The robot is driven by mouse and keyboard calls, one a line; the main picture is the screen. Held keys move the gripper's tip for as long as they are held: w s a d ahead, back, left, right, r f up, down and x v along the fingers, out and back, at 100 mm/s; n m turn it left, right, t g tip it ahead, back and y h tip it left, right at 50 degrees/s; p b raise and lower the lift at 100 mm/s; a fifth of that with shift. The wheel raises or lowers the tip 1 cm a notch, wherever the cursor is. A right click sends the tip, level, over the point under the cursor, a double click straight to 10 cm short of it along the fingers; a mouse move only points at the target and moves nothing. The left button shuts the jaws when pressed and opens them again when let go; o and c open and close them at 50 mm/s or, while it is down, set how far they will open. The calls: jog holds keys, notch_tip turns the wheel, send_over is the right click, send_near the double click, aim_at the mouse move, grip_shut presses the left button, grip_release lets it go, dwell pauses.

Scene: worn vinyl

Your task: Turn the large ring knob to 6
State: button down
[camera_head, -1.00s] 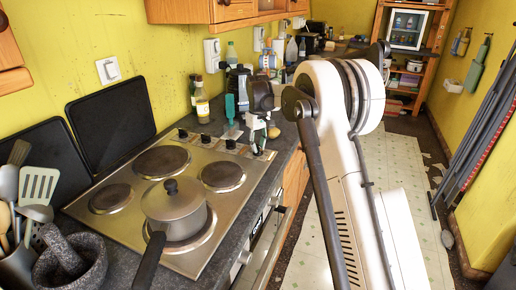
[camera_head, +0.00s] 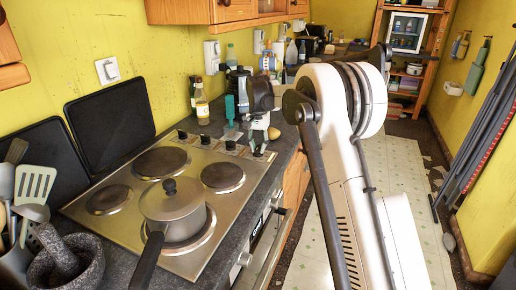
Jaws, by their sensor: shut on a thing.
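A steel hob (camera_head: 128,226) with several dark knobs along its far edge is set in the dark worktop on the left. My gripper (camera_head: 258,146) points down at the right end of that row. It is shut on the rightmost knob (camera_head: 257,153), which its fingers partly hide. The other knobs, such as the one beside it (camera_head: 230,146), stand clear of the fingers. The ring, the markings and the pointer position are too small to read.
A lidded pot (camera_head: 174,212) sits on the front burner, its handle toward me. A bottle (camera_head: 202,108), a green-handled brush (camera_head: 230,110) and a yellowish item (camera_head: 273,132) stand near my gripper. A mortar (camera_head: 68,265) and utensils are at lower left.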

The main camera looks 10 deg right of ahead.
aim_at(258, 147)
jog(key=shift+m, duration=0.7)
jog(key=c, duration=1.7)
grip_release()
jog(key=shift+r, duration=0.2)
notch_tip(258, 147, up, 12)
jog(key=shift+f, duration=0.1)
